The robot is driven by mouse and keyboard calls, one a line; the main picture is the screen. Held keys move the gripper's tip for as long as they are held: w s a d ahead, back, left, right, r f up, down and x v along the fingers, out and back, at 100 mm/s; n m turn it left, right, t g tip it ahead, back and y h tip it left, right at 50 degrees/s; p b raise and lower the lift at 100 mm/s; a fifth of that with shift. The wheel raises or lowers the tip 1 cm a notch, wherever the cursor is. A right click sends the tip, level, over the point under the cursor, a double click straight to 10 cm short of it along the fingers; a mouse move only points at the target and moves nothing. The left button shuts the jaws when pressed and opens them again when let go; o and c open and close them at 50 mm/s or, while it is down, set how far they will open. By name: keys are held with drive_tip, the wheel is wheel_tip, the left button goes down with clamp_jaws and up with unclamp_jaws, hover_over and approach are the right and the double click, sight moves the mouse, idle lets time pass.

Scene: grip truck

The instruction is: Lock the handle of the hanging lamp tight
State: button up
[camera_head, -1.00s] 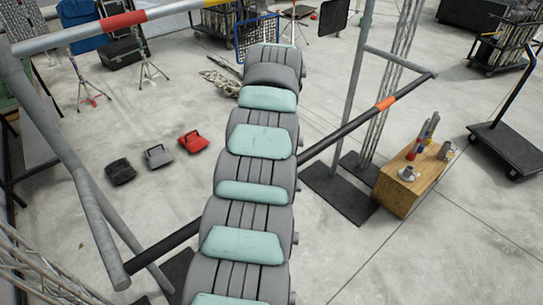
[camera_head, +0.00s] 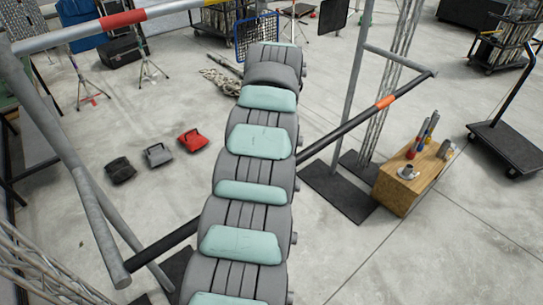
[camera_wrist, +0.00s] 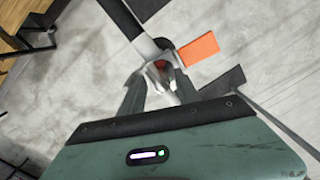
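My gripper (camera_wrist: 161,84) shows in the wrist view, its dark fingers reaching up past the green wrist housing. In the head view my arm stretches away up the middle and hides my gripper. I cannot make out the hanging lamp or its handle there.
A dark pole with an orange band (camera_head: 386,102) crosses behind my arm. A wooden box (camera_head: 402,191) with a cup and bottles stands right of it. Three small cases (camera_head: 158,154) lie on the left floor. A cart (camera_head: 505,150) stands far right. Grey pipes (camera_head: 95,215) frame the left.

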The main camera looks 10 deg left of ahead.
drive_tip(key=shift+o, duration=0.2)
drive_tip(key=r+p, duration=0.3)
drive_tip(key=r, duration=0.2)
drive_tip(key=r+p, duration=0.3)
drive_tip(key=r, duration=0.2)
drive_tip(key=shift+d+r+p, duration=0.2)
drive_tip(key=shift+r+p, duration=0.15)
drive_tip(key=shift+p, duration=0.05)
drive_tip(key=shift+c, duration=0.2)
